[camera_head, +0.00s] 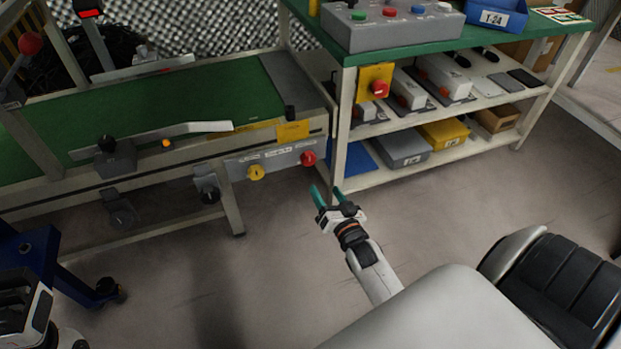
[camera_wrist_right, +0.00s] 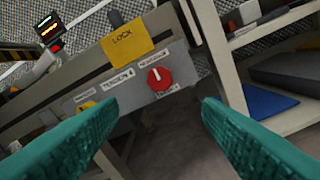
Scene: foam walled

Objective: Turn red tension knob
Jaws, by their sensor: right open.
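The red tension knob (camera_head: 308,158) is on the grey panel (camera_head: 270,165) at the right end of the conveyor's side. In the right wrist view the red knob (camera_wrist_right: 159,79) shows a white line on its face, and a label reading like "TENSION" is to its left. My right gripper (camera_head: 328,194) is below and slightly right of the knob in the head view. Its teal fingers are wide apart and empty. In the right wrist view the knob appears beyond the gap between the fingertips (camera_wrist_right: 160,105), apart from both. My left gripper cannot be made out.
A yellow knob (camera_head: 256,172) is left of the red one on the same panel. A yellow LOCK tag (camera_wrist_right: 127,44) hangs above. The green-topped workbench (camera_head: 345,110) with loaded shelves stands close on the right. Open floor (camera_head: 275,240) lies below the panel.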

